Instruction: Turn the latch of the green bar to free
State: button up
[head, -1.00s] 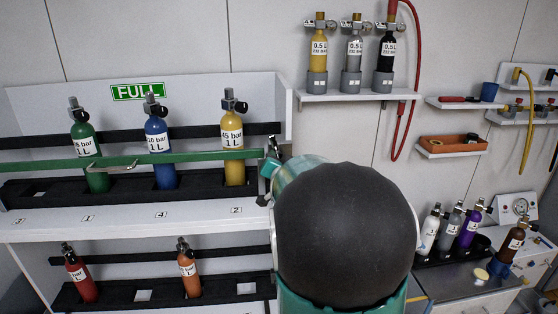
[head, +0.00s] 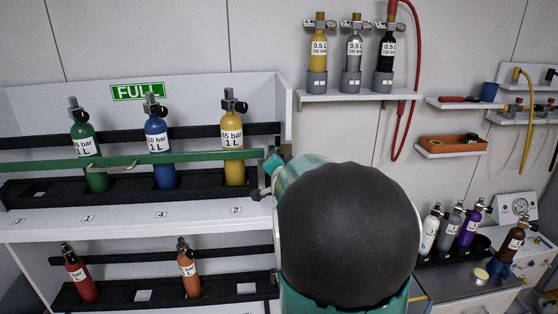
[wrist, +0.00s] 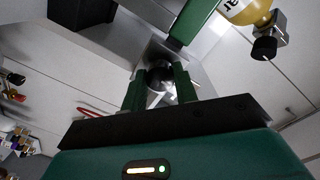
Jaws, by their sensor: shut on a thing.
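The green bar (head: 205,158) runs level across the front of the upper rack in the head view, before three bottles. Its right end reaches the rack's right side, beside my arm. In the wrist view the bar (wrist: 192,20) comes down from the top toward my gripper (wrist: 159,82). My gripper's two green fingers are shut on the latch (wrist: 160,76), a dark and metallic rounded part at the bar's end. In the head view my arm hides the fingers and most of the latch. The latch's exact angle cannot be told.
Green (head: 84,143), blue (head: 157,132) and yellow (head: 232,130) bottles stand behind the bar. A lower rack holds a red (head: 79,273) and an orange bottle (head: 188,268). A shelf (head: 350,96) with small bottles and a red hose is on the wall to the right.

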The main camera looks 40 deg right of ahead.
jog(key=o, duration=1)
jog(key=shift+c, duration=0.2)
jog(key=v, duration=1.3)
jog(key=shift+s+a, duration=0.3)
jog(key=s+a+f+n+g+y, duration=0.2)
jog(key=a+n+g+y, duration=0.3)
jog(key=a, duration=0.6)
jog(key=s+a+f+n+y, duration=0.35)
jog(key=a+n, duration=0.35)
jog(key=a, duration=0.5)
jog(key=s+a+n+g+y, duration=0.1)
jog(key=s+a+n+g, duration=0.2)
jog(key=s, duration=0.4)
jog(key=shift+s+a+f+n+g, duration=0.2)
jog(key=shift+a+f+n+g, duration=0.25)
jog(key=shift+a, duration=0.8)
